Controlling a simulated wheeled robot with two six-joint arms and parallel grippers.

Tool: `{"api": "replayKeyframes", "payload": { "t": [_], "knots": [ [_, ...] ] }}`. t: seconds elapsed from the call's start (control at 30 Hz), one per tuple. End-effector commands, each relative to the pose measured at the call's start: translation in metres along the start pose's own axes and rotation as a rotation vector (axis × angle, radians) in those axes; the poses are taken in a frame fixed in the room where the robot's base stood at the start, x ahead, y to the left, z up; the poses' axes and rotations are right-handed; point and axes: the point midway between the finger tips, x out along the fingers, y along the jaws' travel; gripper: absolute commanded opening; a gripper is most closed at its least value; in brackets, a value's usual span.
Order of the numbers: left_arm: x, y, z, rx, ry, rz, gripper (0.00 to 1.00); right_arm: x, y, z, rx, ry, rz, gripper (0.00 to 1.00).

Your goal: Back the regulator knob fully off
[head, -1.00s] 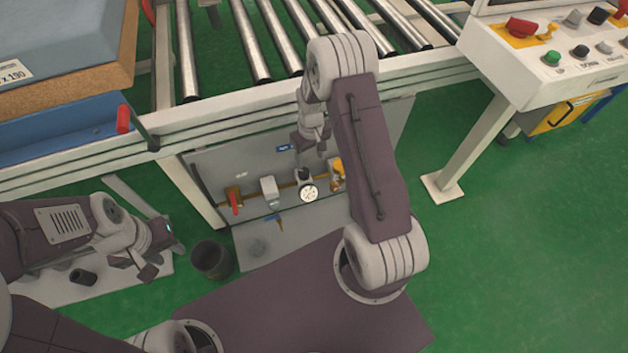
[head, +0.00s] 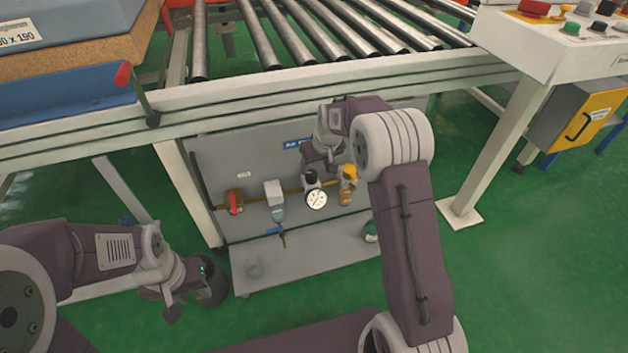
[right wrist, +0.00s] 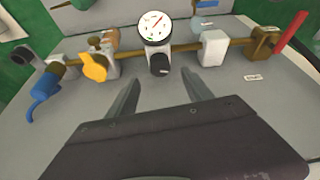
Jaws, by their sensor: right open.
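The regulator has a black knob (head: 311,178) above a round white gauge (head: 316,198) on the grey panel under the conveyor. In the right wrist view the black knob (right wrist: 159,65) sits just beyond and between my right fingertips, with the gauge (right wrist: 155,27) behind it. My right gripper (right wrist: 162,88) is open and empty, and no contact with the knob shows. In the head view my right gripper (head: 322,158) is just above the knob. My left gripper (head: 186,300) is low at the left, its fingers apart, beside a dark bin (head: 213,282).
The brass pipe carries a red-handled valve (head: 235,203), a white filter unit (head: 273,192) and a yellow valve (head: 348,173) close beside the regulator. A blue-handled part (right wrist: 43,90) shows at the wrist view's left. The conveyor frame (head: 300,85) overhangs the panel.

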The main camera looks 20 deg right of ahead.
Motion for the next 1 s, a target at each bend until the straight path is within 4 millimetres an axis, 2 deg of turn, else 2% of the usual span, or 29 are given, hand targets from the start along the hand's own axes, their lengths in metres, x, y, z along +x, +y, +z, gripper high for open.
{"api": "replayKeyframes", "payload": {
  "t": [0.03, 0.1, 0.3, 0.43, 0.67, 0.7, 0.73, 0.9, 1.0],
  "knots": [
    [0.014, 0.000, 0.002, 0.000, -0.001, 0.000, 0.36, 0.019, 0.000, 0.004, 0.000, -0.003, 0.000, 0.59],
    [0.024, -0.001, 0.003, 0.000, -0.001, 0.000, 0.36, 0.035, 0.000, 0.005, 0.000, -0.003, 0.000, 0.59],
    [0.044, -0.001, 0.005, 0.000, -0.001, 0.000, 0.36, 0.069, 0.000, 0.003, -0.001, -0.002, 0.000, 0.59],
    [0.047, -0.001, 0.005, 0.000, -0.001, 0.000, 0.36, 0.076, 0.000, 0.002, -0.001, -0.002, 0.000, 0.59],
    [0.046, -0.001, 0.005, 0.000, -0.001, 0.000, 0.36, 0.076, 0.000, 0.001, 0.000, -0.002, 0.000, 0.59],
    [0.046, -0.001, 0.005, 0.000, -0.001, 0.000, 0.36, 0.076, 0.000, 0.001, 0.000, -0.002, 0.000, 0.57],
    [0.046, -0.001, 0.005, 0.000, -0.001, 0.000, 0.36, 0.076, 0.000, 0.001, 0.000, -0.002, 0.000, 0.48],
    [0.046, -0.001, 0.005, 0.000, -0.001, 0.000, 0.36, 0.076, 0.000, 0.002, 0.000, -0.002, 0.000, 0.01],
    [0.046, -0.001, 0.005, 0.000, -0.001, 0.000, 0.36, 0.076, 0.000, 0.002, -0.001, -0.002, 0.000, 0.00]
  ]
}}
